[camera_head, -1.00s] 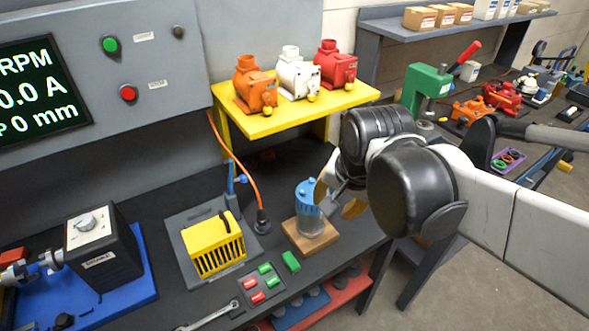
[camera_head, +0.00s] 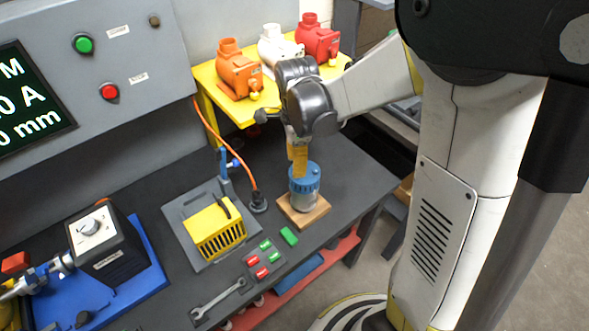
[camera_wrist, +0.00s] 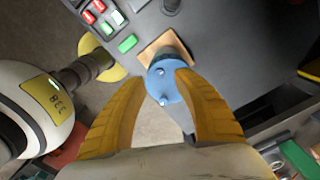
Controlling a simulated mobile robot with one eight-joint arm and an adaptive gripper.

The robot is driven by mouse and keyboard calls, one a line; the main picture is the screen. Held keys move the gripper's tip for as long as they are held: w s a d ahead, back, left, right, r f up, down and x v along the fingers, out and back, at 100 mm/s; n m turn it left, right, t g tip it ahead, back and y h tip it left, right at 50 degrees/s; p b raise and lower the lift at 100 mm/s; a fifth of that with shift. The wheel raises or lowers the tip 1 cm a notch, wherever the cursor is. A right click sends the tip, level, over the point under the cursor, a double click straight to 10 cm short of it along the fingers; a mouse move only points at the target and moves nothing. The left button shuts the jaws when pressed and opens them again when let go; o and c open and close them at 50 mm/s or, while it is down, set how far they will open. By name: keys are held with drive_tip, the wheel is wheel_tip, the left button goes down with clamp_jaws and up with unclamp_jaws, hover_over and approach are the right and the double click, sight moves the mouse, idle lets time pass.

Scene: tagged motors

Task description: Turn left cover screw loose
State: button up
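I cannot tell which one is the left screw. My gripper (camera_head: 299,174) points down over the cover. In the wrist view my gripper (camera_wrist: 160,77) has its two yellow fingers spread, one on each side of the cover. Nothing is held between them. Whether a finger touches the cover cannot be told.
A yellow slotted box (camera_head: 217,236) stands on a grey plate left of the jar. A button panel (camera_head: 263,262) and a wrench (camera_head: 217,299) lie at the front edge. A yellow shelf (camera_head: 224,105) with several motors is behind. Dark bench top is clear right of the jar.

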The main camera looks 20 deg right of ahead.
drive_tip(key=shift+f, duration=1.85)
clamp_jaws()
